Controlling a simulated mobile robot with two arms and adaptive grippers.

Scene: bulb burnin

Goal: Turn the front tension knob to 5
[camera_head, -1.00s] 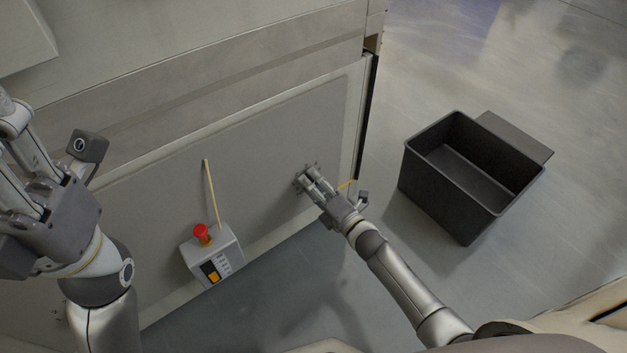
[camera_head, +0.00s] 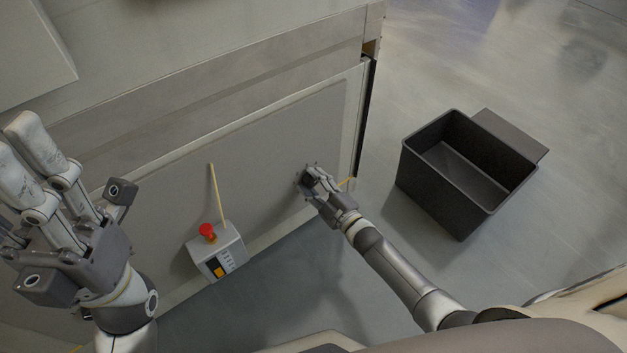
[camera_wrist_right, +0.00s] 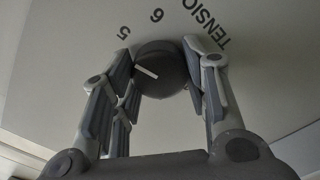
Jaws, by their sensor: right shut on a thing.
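The tension knob (camera_wrist_right: 158,62) is a dark round knob with a white pointer line, on a light grey panel under the word TENSION. The pointer line points to the left and slightly up, below the direction of the 5. My right gripper (camera_head: 312,178) is shut on the knob, with fingers on both its sides in the right wrist view. In the head view the gripper mostly hides the knob. My left gripper (camera_head: 80,195) is open and empty at the left.
A grey control box (camera_head: 218,252) with a red button (camera_head: 207,231) sits on the panel (camera_head: 265,140), left of my right gripper. A thin yellowish rod rises above it. A black open bin (camera_head: 465,175) stands on the floor at the right. Bare floor lies between panel and bin.

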